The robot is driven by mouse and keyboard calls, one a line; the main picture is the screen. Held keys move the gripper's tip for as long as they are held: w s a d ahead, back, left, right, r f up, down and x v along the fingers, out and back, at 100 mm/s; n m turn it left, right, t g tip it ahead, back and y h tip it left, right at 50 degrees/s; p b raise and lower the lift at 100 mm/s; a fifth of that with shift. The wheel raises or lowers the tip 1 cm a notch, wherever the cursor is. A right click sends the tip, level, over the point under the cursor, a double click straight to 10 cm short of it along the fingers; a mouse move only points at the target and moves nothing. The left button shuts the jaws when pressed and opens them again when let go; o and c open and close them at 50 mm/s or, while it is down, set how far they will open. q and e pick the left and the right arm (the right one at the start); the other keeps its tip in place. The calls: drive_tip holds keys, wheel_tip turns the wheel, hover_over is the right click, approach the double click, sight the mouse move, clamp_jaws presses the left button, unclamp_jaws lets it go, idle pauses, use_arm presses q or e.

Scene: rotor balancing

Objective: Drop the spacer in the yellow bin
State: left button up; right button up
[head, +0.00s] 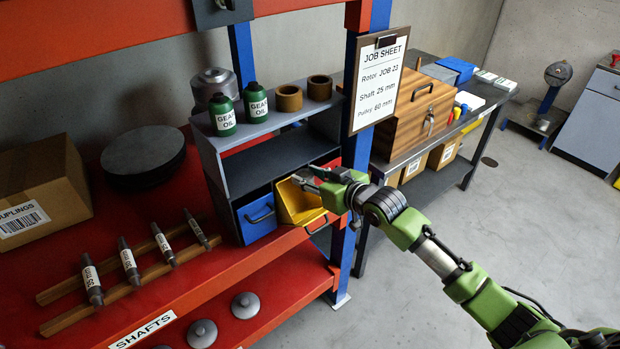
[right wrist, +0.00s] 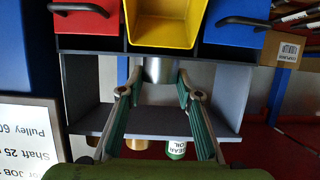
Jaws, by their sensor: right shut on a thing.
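The yellow bin (head: 291,204) sits in the lower row of the grey shelf unit, beside a blue bin. It also shows at the top of the right wrist view (right wrist: 168,32), its open inside facing me. My right gripper (head: 306,182) is in front of and over the yellow bin's opening in the head view. In the right wrist view its fingers (right wrist: 158,78) are shut on a grey metal cylinder, the spacer (right wrist: 158,68), which appears just at the bin's near edge. I cannot tell whether it touches the bin. My left gripper is not in view.
The blue bin (head: 257,217) and a red bin (right wrist: 88,18) flank the yellow bin. Gear oil bottles (head: 222,116) and brown rings (head: 289,98) stand on the unit's top. The job sheet (head: 382,82) hangs from the post. Shafts (head: 129,262) lie on wooden rails at left.

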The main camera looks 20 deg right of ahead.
drive_tip(key=shift+r, duration=0.1)
drive_tip(key=o, duration=1.4)
drive_tip(key=shift+s, duration=0.1)
drive_tip(key=v, duration=1.2)
